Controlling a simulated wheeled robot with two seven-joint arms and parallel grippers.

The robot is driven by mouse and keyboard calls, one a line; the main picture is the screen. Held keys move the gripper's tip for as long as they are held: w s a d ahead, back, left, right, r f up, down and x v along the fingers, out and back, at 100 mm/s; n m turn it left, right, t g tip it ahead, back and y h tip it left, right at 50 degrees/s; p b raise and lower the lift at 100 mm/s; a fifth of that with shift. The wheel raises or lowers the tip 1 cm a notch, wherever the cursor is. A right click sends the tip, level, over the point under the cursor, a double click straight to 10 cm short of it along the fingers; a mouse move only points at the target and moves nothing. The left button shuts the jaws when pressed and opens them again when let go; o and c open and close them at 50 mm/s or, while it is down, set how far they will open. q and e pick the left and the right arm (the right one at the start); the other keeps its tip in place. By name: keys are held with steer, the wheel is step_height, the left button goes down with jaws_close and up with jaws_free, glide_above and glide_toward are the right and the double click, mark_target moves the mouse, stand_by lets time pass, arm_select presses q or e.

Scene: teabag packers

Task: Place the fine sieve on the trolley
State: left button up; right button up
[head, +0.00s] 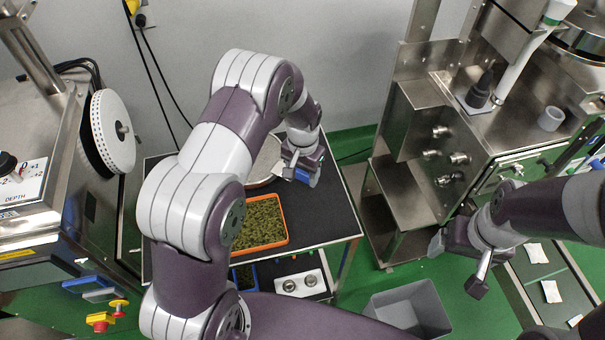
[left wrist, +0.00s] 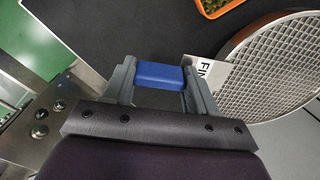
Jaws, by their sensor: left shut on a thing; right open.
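The fine sieve (head: 265,160) is round, with a pale mesh and a brown rim. Its mesh (left wrist: 285,62) and a white label reading "FIN" show at the right of the left wrist view. My left gripper (left wrist: 160,76) is shut on the sieve's blue handle; it also shows in the head view (head: 302,172). The sieve is over the back of the trolley's black top (head: 325,212); I cannot tell whether it touches it. My arm hides part of the sieve. My right gripper (head: 458,266) is open and empty, right of the trolley.
An orange tray of green leaves (head: 262,222) lies on the trolley in front of the sieve. A white block with two round fittings (head: 300,284) is at the trolley's front. A grey bin (head: 410,308) stands right of it. Steel machines flank both sides.

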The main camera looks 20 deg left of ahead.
arm_select(q)
steer(key=shift+f, duration=0.75)
steer(key=shift+w+f, duration=0.15)
steer(key=shift+f, duration=0.3)
steer(key=o, duration=1.2)
steer(key=shift+f, duration=0.1)
